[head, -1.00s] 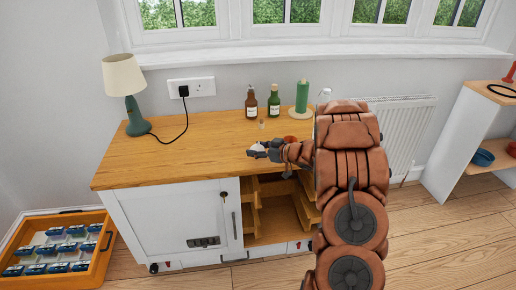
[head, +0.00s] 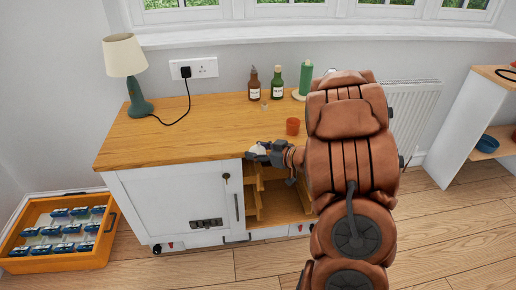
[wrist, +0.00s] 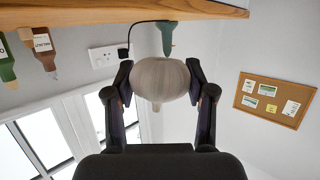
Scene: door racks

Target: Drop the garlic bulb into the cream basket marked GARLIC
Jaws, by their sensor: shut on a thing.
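The garlic bulb (wrist: 160,80) is pale and round, held between the two fingers of my gripper (wrist: 161,84) in the wrist view. In the head view, my gripper (head: 262,151) is at the front edge of the wooden worktop, with the white bulb (head: 257,150) at its tip. My gripper is shut on the bulb. No cream basket marked GARLIC can be made out in either view; my arm hides part of the cabinet's right side.
The white cabinet (head: 178,203) has an open front with wooden racks (head: 265,205). An orange tray (head: 60,262) lies on the floor at left.

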